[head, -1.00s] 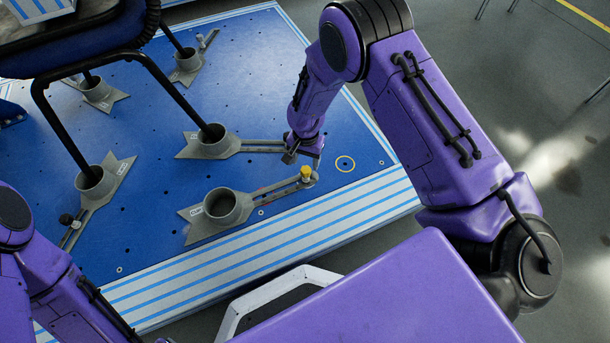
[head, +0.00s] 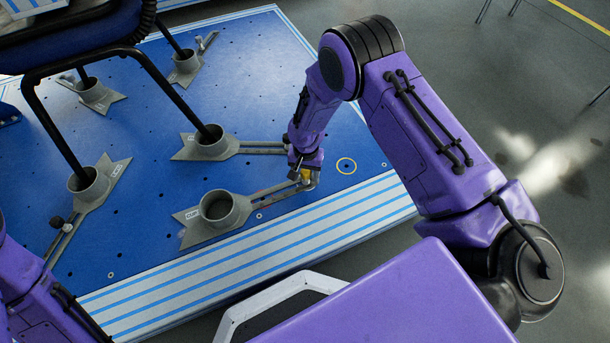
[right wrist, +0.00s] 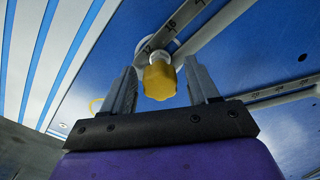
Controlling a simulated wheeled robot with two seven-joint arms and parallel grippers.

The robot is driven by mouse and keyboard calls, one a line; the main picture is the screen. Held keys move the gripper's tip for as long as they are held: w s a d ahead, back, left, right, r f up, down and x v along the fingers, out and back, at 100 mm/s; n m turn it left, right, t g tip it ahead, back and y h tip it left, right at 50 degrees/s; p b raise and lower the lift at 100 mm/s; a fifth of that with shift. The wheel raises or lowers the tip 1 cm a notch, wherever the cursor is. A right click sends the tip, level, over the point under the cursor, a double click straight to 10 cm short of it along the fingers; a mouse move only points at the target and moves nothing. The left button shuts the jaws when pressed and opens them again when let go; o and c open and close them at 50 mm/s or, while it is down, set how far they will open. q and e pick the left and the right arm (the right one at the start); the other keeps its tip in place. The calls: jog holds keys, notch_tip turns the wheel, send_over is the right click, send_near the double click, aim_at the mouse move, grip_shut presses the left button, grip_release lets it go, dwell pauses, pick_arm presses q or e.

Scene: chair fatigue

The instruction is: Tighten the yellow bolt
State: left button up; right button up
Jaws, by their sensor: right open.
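The yellow bolt (head: 306,174) sits at the outer end of the slotted arm of an empty grey clamp (head: 222,208) on the blue platform. In the right wrist view the bolt (right wrist: 159,80) has a yellow knob head and stands between my open fingers, with a gap on each side. My right gripper (head: 304,178) is over the bolt in the head view and partly hides it. It also shows in the right wrist view (right wrist: 162,85). My left arm shows at the lower left of the head view, but its gripper is out of the picture.
A chair with black legs (head: 55,130) stands at the left with its feet in grey cup clamps (head: 210,145). A neighbouring clamp arm runs just behind my right gripper. The blue platform (head: 250,90) has a striped front edge (head: 240,260). A yellow ring (head: 346,166) marks its surface.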

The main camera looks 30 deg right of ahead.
jog(key=shift+r+n, duration=0.2)
jog(key=shift+n, duration=0.5)
jog(key=shift+f+n, duration=0.15)
jog(key=shift+n, duration=0.25)
jog(key=shift+n+p, duration=0.6)
jog(key=shift+n, duration=1.4)
jog(key=c, duration=1)
jog(key=shift+m+p, duration=0.75)
jog(key=shift+m, duration=1.25)
